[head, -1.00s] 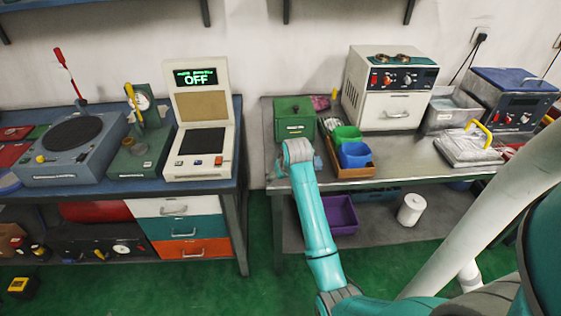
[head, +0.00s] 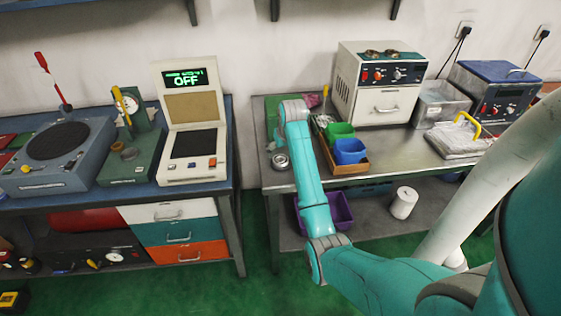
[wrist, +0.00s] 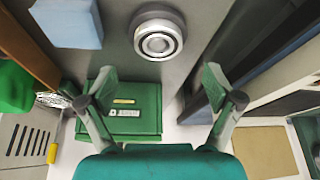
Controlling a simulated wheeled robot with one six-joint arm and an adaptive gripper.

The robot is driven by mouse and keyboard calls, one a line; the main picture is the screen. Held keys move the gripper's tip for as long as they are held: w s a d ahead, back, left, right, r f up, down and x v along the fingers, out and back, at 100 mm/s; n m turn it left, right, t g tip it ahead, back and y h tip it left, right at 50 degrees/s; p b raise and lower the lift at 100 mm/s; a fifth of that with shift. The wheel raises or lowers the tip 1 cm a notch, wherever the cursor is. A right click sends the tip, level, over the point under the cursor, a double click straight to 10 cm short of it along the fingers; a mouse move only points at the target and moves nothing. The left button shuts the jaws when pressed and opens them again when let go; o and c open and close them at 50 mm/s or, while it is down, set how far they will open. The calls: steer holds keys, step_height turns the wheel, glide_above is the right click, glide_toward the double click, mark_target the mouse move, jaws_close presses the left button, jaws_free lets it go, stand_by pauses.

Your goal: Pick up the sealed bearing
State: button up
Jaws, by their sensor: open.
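The sealed bearing (wrist: 158,40), a round metal ring with a dark band and pale centre, lies on the grey bench top in the upper middle of the wrist view. In the head view the bearing (head: 281,160) sits near the bench's left front, just left of my arm. My gripper (wrist: 160,82) is open and empty, fingers spread wide. In the wrist view the bearing is above the gap between the fingertips, apart from both.
A green box (wrist: 140,108) lies beyond the bearing, partly behind my fingers in the wrist view. A blue bin (head: 350,151) and a green bin (head: 337,132) stand in a wooden tray to the right. A white oven (head: 380,85) stands at the back.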

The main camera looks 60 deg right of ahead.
mark_target(280, 159)
steer(key=x, duration=0.5)
steer(key=shift+s+f, duration=0.1)
steer(key=shift+s, duration=0.1)
steer(key=c, duration=1.1)
steer(key=shift+c, duration=0.5)
